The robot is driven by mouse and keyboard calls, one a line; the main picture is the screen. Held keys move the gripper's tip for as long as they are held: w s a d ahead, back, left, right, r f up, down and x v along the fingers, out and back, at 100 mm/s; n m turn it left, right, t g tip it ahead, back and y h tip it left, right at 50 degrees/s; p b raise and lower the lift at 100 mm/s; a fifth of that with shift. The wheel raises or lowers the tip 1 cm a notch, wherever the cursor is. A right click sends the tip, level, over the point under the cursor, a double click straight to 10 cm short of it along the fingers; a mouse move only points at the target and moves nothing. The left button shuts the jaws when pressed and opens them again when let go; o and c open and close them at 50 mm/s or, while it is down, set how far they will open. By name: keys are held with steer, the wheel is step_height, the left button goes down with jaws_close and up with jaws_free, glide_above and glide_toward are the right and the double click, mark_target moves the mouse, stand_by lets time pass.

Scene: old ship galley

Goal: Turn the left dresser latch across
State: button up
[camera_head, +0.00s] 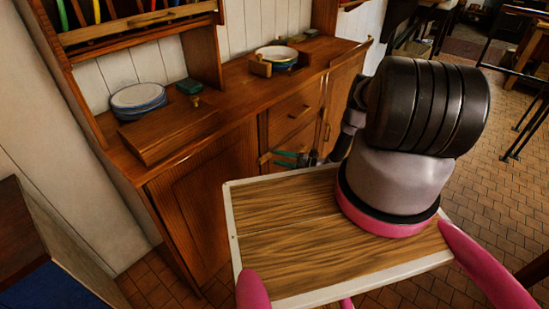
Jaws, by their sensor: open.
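The wooden dresser (205,205) stands along the wall at left and centre, with its doors and drawers facing me. My gripper (280,158) is in front of the dresser's lower middle drawer, just right of the left door. My arm hides part of the dresser's right front.
Stacked plates (139,99) and a green box (189,87) stand on the dresser top at left. A bowl (277,56) sits further right. A dark blue-topped piece (45,285) is at lower left. Tiled floor (410,285) is open at right.

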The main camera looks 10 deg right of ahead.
steer(key=v, duration=0.8)
